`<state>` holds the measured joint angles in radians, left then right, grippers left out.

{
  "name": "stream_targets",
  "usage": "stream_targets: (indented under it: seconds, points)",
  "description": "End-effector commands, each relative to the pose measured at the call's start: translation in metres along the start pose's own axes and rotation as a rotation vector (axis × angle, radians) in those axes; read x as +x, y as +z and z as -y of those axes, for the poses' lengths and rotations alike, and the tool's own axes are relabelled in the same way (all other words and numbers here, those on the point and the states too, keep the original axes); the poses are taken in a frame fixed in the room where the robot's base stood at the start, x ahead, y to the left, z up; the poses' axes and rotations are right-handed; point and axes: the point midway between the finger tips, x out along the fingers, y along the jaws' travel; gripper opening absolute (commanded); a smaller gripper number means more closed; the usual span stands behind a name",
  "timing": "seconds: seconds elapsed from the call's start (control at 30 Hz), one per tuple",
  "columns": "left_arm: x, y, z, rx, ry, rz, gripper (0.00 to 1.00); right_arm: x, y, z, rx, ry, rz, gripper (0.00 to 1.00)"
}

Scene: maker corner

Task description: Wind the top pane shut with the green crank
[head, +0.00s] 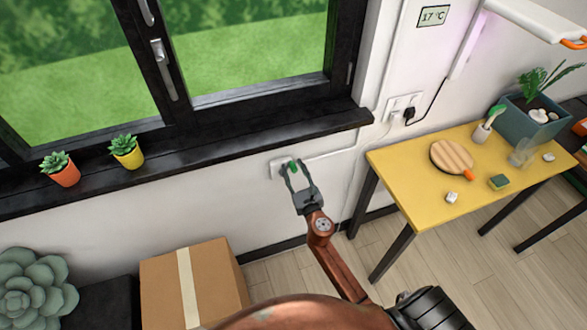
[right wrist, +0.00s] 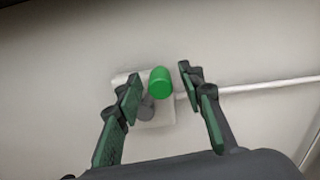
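The green crank knob (right wrist: 161,81) sits on a grey arm (right wrist: 145,108) at a white wall plate (right wrist: 160,118) below the window sill. In the right wrist view the knob lies between the two open fingers of my right gripper (right wrist: 158,90), with a gap on each side. In the head view the right gripper (head: 297,178) is at the wall plate (head: 277,168), and the green crank (head: 292,167) is partly hidden by it. The top pane is not clearly in view. My left gripper is not in view.
The window sill (head: 210,157) runs above the crank, with two potted succulents (head: 61,170) (head: 126,151) on it. A cardboard box (head: 215,278) stands on the floor below. A yellow table (head: 405,170) with several small objects is to the right. A white conduit (right wrist: 260,86) runs along the wall.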

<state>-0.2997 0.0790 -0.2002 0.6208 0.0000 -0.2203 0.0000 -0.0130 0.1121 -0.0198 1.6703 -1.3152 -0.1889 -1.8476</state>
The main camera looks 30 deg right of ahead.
Motion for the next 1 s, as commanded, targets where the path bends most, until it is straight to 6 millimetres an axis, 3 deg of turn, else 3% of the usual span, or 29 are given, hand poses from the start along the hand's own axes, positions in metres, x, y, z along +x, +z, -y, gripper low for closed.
stream_targets:
  seconds: [0.3, 0.8, 1.0]
  points:
    - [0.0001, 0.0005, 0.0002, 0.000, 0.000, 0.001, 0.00, 0.0031, 0.0000, 0.0004, 0.000, 0.000, 0.000, 0.36]
    - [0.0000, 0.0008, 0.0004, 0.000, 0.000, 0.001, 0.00, 0.0029, -0.0001, 0.0013, 0.000, -0.002, -0.001, 0.01]
    - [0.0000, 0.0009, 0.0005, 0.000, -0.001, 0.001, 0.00, 0.0028, -0.0005, 0.0030, -0.001, -0.004, -0.001, 0.00]
